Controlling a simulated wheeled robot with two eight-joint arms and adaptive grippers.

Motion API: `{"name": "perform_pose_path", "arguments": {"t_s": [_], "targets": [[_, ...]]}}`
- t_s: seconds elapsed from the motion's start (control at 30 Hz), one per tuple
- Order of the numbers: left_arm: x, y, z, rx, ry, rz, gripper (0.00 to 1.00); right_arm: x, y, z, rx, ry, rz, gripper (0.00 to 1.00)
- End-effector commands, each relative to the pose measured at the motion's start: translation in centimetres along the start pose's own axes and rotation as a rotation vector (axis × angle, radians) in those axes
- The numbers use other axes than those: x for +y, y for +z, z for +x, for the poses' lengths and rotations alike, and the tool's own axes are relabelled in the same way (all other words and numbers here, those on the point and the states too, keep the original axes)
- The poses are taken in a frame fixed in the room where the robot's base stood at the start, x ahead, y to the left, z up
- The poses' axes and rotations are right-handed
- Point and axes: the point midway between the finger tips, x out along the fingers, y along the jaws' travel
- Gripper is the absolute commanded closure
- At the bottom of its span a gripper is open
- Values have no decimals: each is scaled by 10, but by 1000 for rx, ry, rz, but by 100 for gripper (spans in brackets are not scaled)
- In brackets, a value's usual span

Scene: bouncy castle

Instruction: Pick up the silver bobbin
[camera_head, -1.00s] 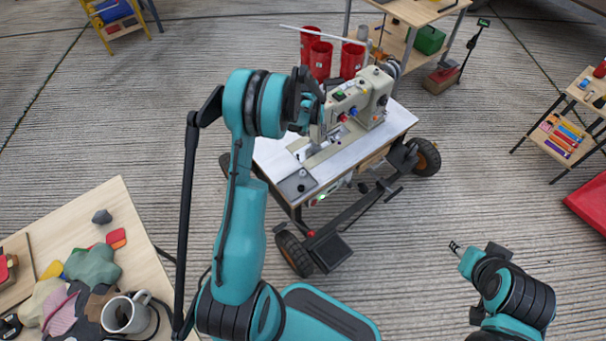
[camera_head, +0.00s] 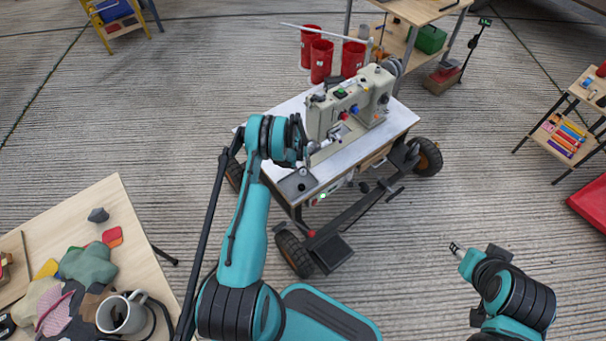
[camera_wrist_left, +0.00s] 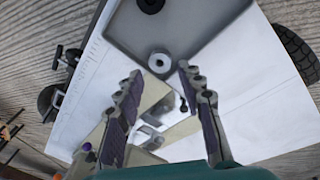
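The silver bobbin (camera_wrist_left: 160,61) is a small round piece with a dark centre hole. It rests on a grey tray (camera_wrist_left: 201,45) at the near end of the sewing table, and it shows tiny in the head view (camera_head: 304,172). My left gripper (camera_wrist_left: 160,71) is open and empty, pointing down over the table. In the left wrist view the bobbin appears between and just beyond its fingertips, with no contact visible. My right gripper (camera_head: 455,248) hangs over bare floor at the lower right, too small to read its fingers.
A cream sewing machine (camera_head: 352,105) stands on the white tabletop (camera_head: 345,162), close behind the left gripper. A dark round piece (camera_wrist_left: 151,5) sits on the same tray. Red bins (camera_head: 321,62) are behind the table. A wooden table (camera_head: 130,225) with fabric and a mug (camera_head: 122,315) is at left.

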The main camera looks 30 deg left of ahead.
Motion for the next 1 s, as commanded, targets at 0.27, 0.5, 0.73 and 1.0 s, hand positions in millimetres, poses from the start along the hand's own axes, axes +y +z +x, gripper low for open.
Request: {"name": "perform_pose_path", "arguments": {"t_s": [0.27,0.5,0.73,1.0], "targets": [[-1,3,38,1,1,0,62,0,12,17,0,0,0,60],[-1,3,37,0,0,1,71,0,12,16,0,0,0,60],[-2,3,37,1,-2,0,83,0,12,16,0,0,0,60],[-4,3,37,0,-4,-1,85,0,12,16,0,0,0,60]]}}
